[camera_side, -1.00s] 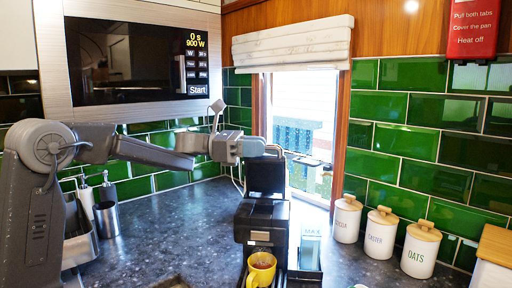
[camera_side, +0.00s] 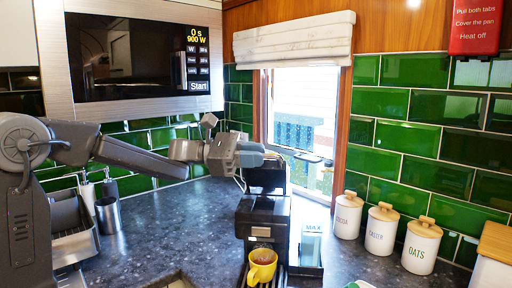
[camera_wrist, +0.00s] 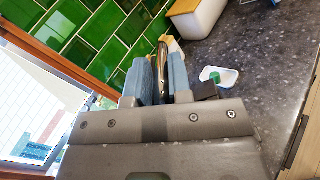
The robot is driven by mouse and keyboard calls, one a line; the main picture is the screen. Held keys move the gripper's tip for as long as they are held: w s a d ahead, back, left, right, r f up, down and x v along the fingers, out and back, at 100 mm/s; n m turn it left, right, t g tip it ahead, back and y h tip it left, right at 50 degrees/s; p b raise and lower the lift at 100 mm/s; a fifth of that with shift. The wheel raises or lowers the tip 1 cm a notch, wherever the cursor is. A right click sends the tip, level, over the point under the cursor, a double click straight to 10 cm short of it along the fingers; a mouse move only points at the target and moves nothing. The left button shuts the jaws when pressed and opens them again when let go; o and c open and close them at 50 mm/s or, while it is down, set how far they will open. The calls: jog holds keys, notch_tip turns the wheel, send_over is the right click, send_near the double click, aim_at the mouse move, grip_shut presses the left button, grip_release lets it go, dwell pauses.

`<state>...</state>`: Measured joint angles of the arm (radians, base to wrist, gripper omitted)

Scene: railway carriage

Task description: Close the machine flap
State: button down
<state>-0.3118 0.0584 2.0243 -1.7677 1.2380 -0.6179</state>
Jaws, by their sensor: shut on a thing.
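The black machine (camera_side: 262,217) stands on the dark worktop below the window. Its flap (camera_side: 266,180) is raised above the body, so it stands open; my gripper partly hides its top. My gripper (camera_side: 262,158) is at the top of the flap, to the left of and over its upper edge. In the wrist view a dark, shiny bar (camera_wrist: 161,62) runs between the two blue-grey fingers of my gripper (camera_wrist: 158,78). My gripper is shut on this bar, which appears to be the flap's handle. The exact contact is hidden in the side view.
A yellow mug (camera_side: 262,267) with brown contents stands at the machine's front. A clear tank (camera_side: 311,246) is at its right. Three lidded canisters (camera_side: 347,216) line the right wall. The window (camera_side: 300,125) is close behind. Worktop left of the machine (camera_side: 165,225) is clear.

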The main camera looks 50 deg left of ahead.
jog(key=shift+s+d+f+m, duration=0.75)
jog(key=shift+s+f+m, duration=0.15)
jog(key=shift+f+m, duration=0.95)
jog(key=shift+s+d+f+m, duration=0.75)
jog(key=shift+s+f+m, duration=0.15)
jog(key=shift+f+m, duration=0.9)
jog(key=shift+s+d+f+m, duration=0.75)
jog(key=shift+s+f+m, duration=0.15)
jog(key=shift+f+m, duration=0.95)
jog(key=c, duration=1.1)
grip_release()
jog(key=v, duration=1.4)
jog(key=shift+w, duration=0.1)
